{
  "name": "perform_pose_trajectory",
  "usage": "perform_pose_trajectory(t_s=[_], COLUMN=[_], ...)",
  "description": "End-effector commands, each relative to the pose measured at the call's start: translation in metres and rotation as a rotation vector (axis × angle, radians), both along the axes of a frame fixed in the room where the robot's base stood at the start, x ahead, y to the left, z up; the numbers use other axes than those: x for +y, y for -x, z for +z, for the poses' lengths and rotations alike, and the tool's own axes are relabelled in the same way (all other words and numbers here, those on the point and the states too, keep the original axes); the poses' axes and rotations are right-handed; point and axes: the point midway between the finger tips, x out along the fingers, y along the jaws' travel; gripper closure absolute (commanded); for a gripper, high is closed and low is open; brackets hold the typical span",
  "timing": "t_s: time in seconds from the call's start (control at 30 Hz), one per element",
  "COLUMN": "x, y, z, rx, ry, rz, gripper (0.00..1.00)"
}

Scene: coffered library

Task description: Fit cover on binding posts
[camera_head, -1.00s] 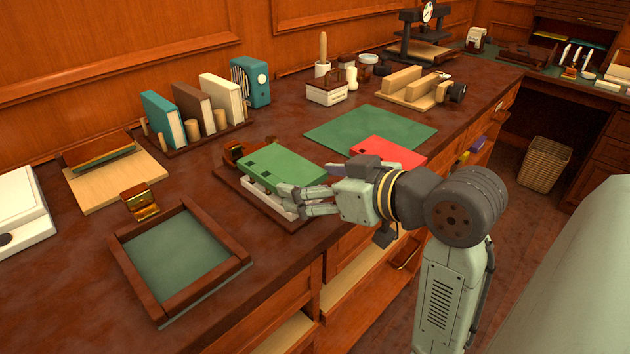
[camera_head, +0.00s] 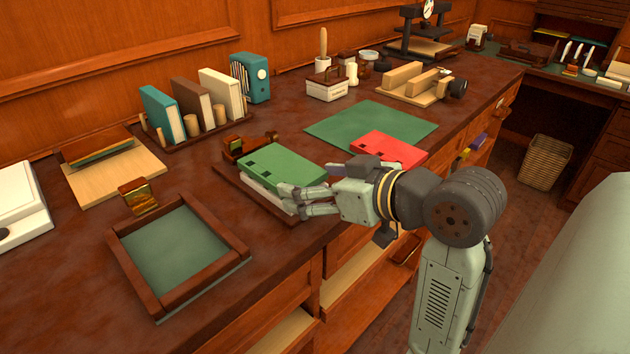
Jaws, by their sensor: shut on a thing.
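A green cover (camera_head: 280,168) with small dark square holes lies flat over a pale block of pages on a dark wooden board (camera_head: 232,182). My gripper (camera_head: 318,200) is at the cover's right front edge, its fingers shut on the cover. The binding posts are not visible; the cover and fingers hide what is under it. I cannot tell whether the cover touches the pages. A red cover (camera_head: 388,149) with dark holes lies on a green mat (camera_head: 335,124) behind my gripper.
A wooden tray with a green lining (camera_head: 125,255) stands at the front left. A rack of upright books (camera_head: 192,103) stands behind the board. A white box (camera_head: 326,88) and wooden blocks (camera_head: 412,84) are farther back. The counter's front edge runs beneath my arm.

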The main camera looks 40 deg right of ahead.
Motion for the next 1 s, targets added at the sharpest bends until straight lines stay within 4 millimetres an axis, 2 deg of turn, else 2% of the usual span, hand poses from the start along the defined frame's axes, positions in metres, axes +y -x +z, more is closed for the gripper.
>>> perform_pose_trajectory(t_s=[1.0], x=[0.0], y=[0.0], z=[-0.012], rx=[0.0], ry=[0.0], rz=[0.0], gripper=[0.55])
